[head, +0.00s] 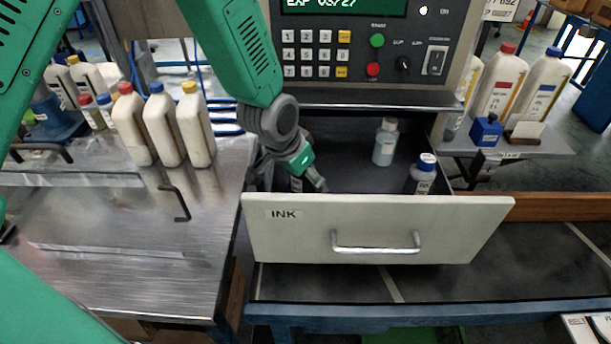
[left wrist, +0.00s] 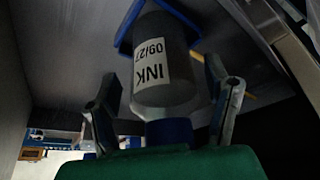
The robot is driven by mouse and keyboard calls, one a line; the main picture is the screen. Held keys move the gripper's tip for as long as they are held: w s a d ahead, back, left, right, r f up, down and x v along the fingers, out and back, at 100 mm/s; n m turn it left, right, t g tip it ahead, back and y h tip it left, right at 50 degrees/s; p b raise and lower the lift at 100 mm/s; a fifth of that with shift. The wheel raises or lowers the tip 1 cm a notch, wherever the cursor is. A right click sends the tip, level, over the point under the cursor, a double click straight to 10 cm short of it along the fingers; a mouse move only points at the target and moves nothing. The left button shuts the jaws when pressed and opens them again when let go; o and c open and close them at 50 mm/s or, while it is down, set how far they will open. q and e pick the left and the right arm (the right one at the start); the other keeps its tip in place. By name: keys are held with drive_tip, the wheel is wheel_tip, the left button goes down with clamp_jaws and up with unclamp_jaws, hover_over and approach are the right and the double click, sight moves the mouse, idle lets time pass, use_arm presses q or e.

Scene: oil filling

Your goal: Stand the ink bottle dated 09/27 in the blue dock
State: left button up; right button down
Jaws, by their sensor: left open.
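The ink bottle dated 09/27 (left wrist: 160,75) shows in the left wrist view, grey with a white label and a blue cap. Its base end lies within a blue frame, the blue dock (left wrist: 124,38); I cannot tell how fully it is seated. My left gripper (left wrist: 165,108) is open, one finger on each side of the bottle near its cap, with gaps showing. In the head view the left gripper (head: 300,180) is inside the left end of the open drawer and hides the bottle and dock. My right gripper is not in view.
The INK drawer (head: 375,235) is pulled out. In it stand a pale bottle with a white cap (head: 385,145) and a grey bottle with a blue cap (head: 423,178). A control panel (head: 350,65) overhangs the drawer. Several white bottles stand on the metal table (head: 110,250).

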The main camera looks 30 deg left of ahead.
use_arm(q)
drive_tip(key=v, duration=1.1)
drive_tip(key=shift+s+r, duration=0.2)
drive_tip(key=shift+r, duration=0.15)
drive_tip(key=shift+a, duration=0.1)
